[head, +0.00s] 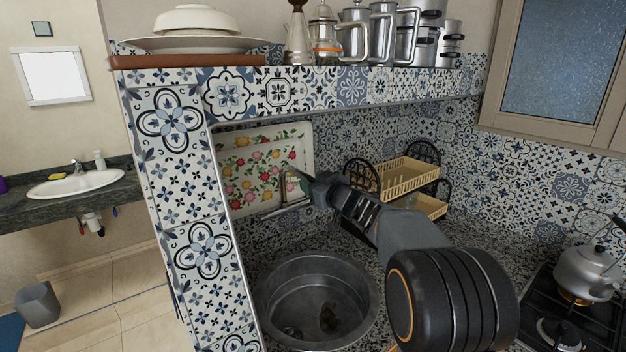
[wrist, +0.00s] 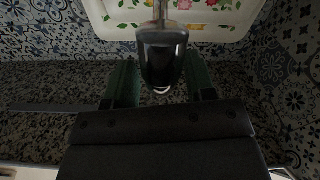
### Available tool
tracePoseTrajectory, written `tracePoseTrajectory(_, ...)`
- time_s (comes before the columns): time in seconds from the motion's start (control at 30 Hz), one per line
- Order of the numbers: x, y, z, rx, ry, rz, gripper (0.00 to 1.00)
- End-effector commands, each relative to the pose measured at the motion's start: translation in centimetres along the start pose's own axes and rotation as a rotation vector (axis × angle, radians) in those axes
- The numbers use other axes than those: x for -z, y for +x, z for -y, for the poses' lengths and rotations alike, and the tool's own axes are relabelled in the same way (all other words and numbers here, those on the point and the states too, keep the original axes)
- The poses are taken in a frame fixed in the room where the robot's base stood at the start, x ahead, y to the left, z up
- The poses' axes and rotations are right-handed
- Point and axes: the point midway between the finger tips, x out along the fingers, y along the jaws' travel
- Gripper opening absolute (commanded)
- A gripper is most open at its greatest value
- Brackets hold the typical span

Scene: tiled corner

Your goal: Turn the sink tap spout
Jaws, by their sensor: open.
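The metal sink tap (head: 292,207) stands behind the round steel sink (head: 262,306), and its spout is partly hidden by my gripper in the head view. In the wrist view a dark, shiny rounded part of the tap (wrist: 162,58) with a thin metal pipe above it lies between my two green fingers. My gripper (head: 297,180) is open at the tap, and it also shows in the wrist view (wrist: 161,88). One finger is on each side of the tap part with visible gaps. I cannot tell whether either finger touches it.
A floral tray (head: 239,160) leans on the tiled wall behind the tap. A yellow dish rack (head: 405,176) stands to the right. A tiled pillar (head: 190,215) is close on the left. A kettle (head: 582,270) sits on the stove at the far right. The sink bowl is open below.

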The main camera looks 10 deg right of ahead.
Motion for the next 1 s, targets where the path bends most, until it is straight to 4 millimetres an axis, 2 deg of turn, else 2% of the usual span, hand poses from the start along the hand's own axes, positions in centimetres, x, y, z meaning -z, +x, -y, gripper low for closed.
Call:
tracePoseTrajectory(0.13, 0.00, 0.72, 0.06, 0.001, 0.000, 0.000, 0.50)
tracePoseTrajectory(0.47, -0.02, 0.85, 0.04, 0.000, 0.000, 0.000, 0.49)
tracePoseTrajectory(0.9, -0.02, 0.81, 0.01, 0.000, 0.000, 0.000, 0.07)
tracePoseTrajectory(1.0, -0.02, 0.81, 0.00, -0.001, 0.000, 0.000, 0.00)
